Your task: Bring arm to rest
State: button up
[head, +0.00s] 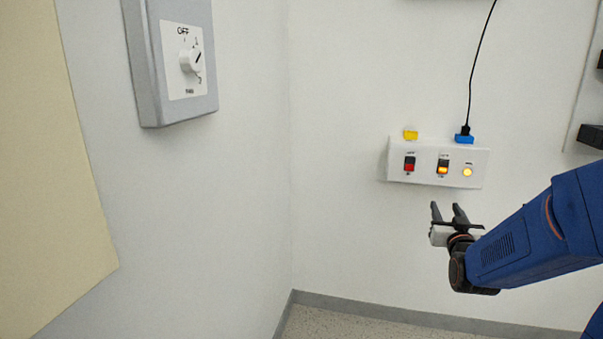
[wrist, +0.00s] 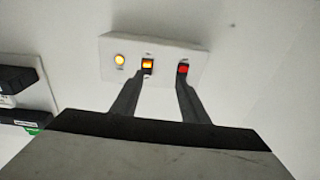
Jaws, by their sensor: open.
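My gripper (head: 448,212) is at the right in the head view, on the end of my blue arm, below the white switch panel. Its two dark fingers are apart, with nothing between them. In the wrist view the fingers (wrist: 157,78) point toward the panel, their tips overlapping its lower edge in the picture. I cannot tell the exact gap to the panel. The rotary switch (head: 190,61) is on a grey box at the upper left of the head view, well away from my gripper. Its white knob points up and to the right.
The white panel (head: 398,176) carries a red rocker switch (head: 409,163), a lit amber rocker (head: 443,167) and a lit round lamp (head: 467,172). A blue plug (head: 464,139) with a black cord and a yellow piece (head: 410,135) sit on top. Bare wall lies left of my gripper.

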jog(key=s+a+f+n+g+y, duration=0.1)
jog(key=s+a+g, duration=0.3)
jog(key=s, duration=0.8)
jog(key=s+a+f+n+g+y, duration=0.1)
jog(key=s+a+f+g, duration=0.3)
jog(key=s, duration=0.7)
jog(key=s+a+f+g+y, duration=0.2)
jog(key=s+a+g, duration=0.3)
jog(key=s, duration=0.7)
jog(key=shift+s+a+f+n+y, duration=0.3)
jog(key=shift+a+f+n, duration=0.1)
jog(key=shift+a+f, duration=0.35)
